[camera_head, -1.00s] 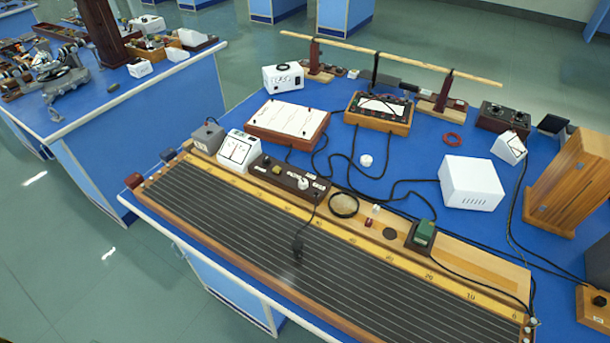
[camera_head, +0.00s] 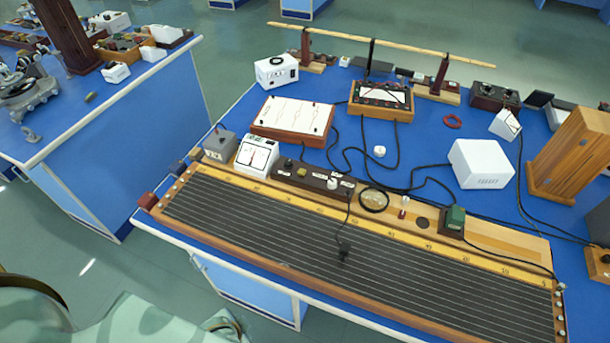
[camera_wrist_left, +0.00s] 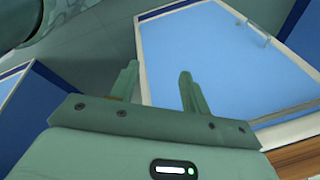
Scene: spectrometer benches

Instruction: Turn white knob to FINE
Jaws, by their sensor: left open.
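A long dark control box (camera_head: 313,179) stands along the back edge of the slide-wire board (camera_head: 345,240) on the blue bench. A small white knob (camera_head: 332,183) sits on top of it, near its right end, beside small white labels. The label text and the knob's pointer direction are too small to read. My left gripper (camera_wrist_left: 158,82) is open and empty in the left wrist view, over the floor and a blue cabinet side, away from the knob. Green parts of my arm show at the lower left of the head view. My right gripper is not in view.
A white-faced meter (camera_head: 257,154) stands left of the control box, and a magnifier ring (camera_head: 374,199) lies right of it. A loose white round piece (camera_head: 379,151) and black cables lie behind. The bench's front edge is between my arm and the board.

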